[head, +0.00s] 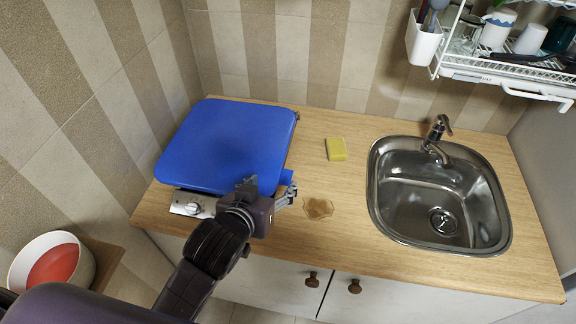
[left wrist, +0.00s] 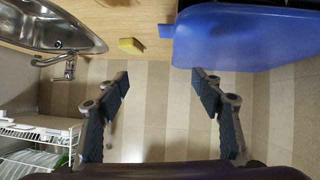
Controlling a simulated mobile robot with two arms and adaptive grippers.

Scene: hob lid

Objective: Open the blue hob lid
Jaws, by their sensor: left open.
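The blue hob lid (head: 228,140) lies flat and shut over the hob (head: 190,205) at the left end of the counter. A small blue tab (head: 287,177) sticks out at its front right corner. My left gripper (head: 268,190) is at the lid's front edge, near this corner, with its fingers apart and nothing between them. In the left wrist view, my left gripper (left wrist: 162,86) is open, and the blue lid (left wrist: 245,38) fills the upper right, beyond the right-hand finger. I cannot tell whether a finger touches the lid. My right gripper is not in view.
A yellow sponge (head: 336,149) and a brownish wet spot (head: 318,208) lie on the wooden counter (head: 330,240). A steel sink (head: 392,215) with a tap (head: 437,131) is to the right. A dish rack (head: 500,75) hangs above. Tiled walls stand behind and left of the lid.

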